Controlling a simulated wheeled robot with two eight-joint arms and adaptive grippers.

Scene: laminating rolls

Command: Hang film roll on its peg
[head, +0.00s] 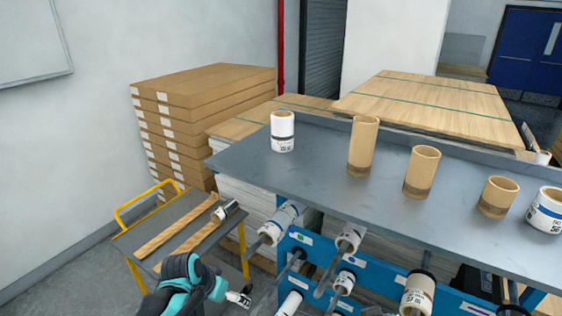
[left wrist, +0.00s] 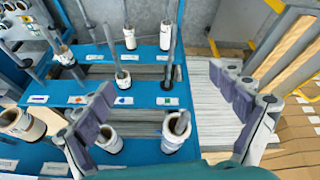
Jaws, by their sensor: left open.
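My left gripper (head: 206,282) is at the lower left in the head view, left of the blue peg rack (head: 385,268). In the left wrist view its fingers (left wrist: 162,80) are spread, with nothing held between them. White rolls sit on several pegs, among them one at the rack's upper left (head: 278,224). A peg with a black base (left wrist: 171,62) looks bare in the left wrist view. A white film roll (head: 283,132) stands upright on the grey table's far left. Another roll (head: 225,211) lies on the yellow-framed cart. I cannot tell which roll the task means. My right gripper is not in view.
The grey tabletop (head: 315,170) also holds several brown tubes (head: 363,147) and a white-and-blue roll (head: 547,211). The cart (head: 180,222) carries wooden strips. Stacked boxes (head: 170,130) stand behind it. Pegs stick out from the rack close to my left gripper.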

